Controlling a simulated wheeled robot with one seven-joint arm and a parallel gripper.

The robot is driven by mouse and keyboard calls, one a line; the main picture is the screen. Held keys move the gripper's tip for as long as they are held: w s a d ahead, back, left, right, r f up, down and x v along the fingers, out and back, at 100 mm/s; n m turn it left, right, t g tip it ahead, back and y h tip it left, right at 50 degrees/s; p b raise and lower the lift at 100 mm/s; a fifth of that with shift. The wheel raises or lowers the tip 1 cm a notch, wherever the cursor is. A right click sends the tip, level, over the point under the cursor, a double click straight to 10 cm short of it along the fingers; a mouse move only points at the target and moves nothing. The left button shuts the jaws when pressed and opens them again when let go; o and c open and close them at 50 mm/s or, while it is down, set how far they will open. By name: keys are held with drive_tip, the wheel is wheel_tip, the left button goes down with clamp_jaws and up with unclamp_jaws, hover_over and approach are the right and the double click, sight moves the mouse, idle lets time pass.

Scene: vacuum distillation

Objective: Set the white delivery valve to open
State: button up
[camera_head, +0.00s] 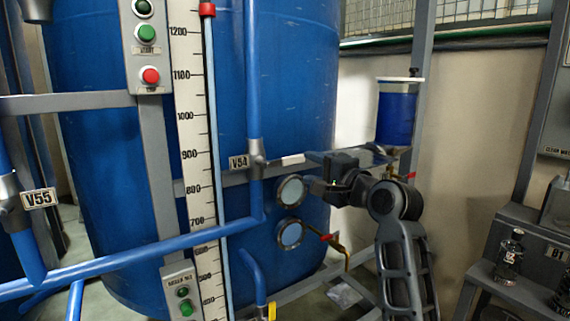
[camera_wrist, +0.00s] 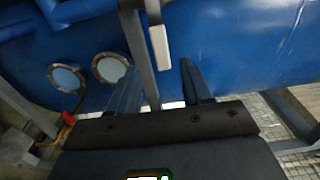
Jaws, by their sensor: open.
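The white delivery valve handle (camera_head: 292,160) sticks out to the right from the grey fitting beside the V54 label (camera_head: 238,162), in front of the large blue tank. It lies roughly level in the head view. In the wrist view the white handle (camera_wrist: 160,46) shows beyond and between the fingertips, apart from them. My gripper (camera_head: 314,172) is just right of the handle in the head view. In the wrist view my gripper (camera_wrist: 160,74) has its two fingers spread with nothing between them.
Two round sight glasses (camera_head: 290,190) are on the tank (camera_head: 300,80) close below my gripper. A blue vertical pipe (camera_head: 253,75) and a grey rail (camera_head: 215,182) run by the valve. A red-handled tap (camera_head: 329,238) is lower right. A blue container (camera_head: 396,115) stands behind my arm.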

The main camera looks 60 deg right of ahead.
sight(296, 160)
drive_tip(key=shift+p+x, duration=0.55)
drive_tip(key=shift+x, duration=3.3)
drive_tip(key=shift+r, duration=0.1)
drive_tip(key=shift+c, duration=0.4)
clamp_jaws()
